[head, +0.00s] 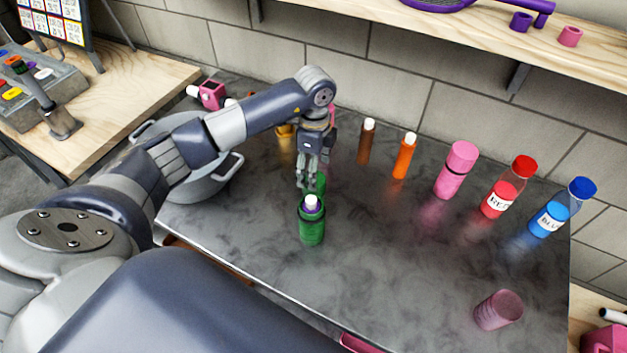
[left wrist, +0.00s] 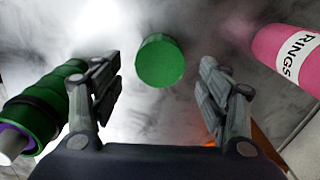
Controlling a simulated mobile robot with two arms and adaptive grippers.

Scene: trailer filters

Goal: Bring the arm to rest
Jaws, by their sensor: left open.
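My left gripper (head: 306,180) is open, pointing down over the dark metal table (head: 375,260). In the left wrist view its two fingers (left wrist: 158,62) are spread apart, with the round top of a green cylinder (left wrist: 160,60) showing between their tips. I cannot tell how far below the tips it is. The green cylinder is partly hidden behind the gripper in the head view (head: 322,184). In front stands a green ribbed cup (head: 311,230) with a purple, white-tipped item (head: 311,203) in it. My right gripper is out of view.
An orange marker (head: 404,158), a brown one (head: 366,143), a pink bottle (head: 456,168), a red bottle (head: 503,195) and a blue bottle (head: 556,215) stand along the back. A pink cup (head: 498,310) is front right. A grey pot (head: 200,187) is left, under my arm. The table's front middle is clear.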

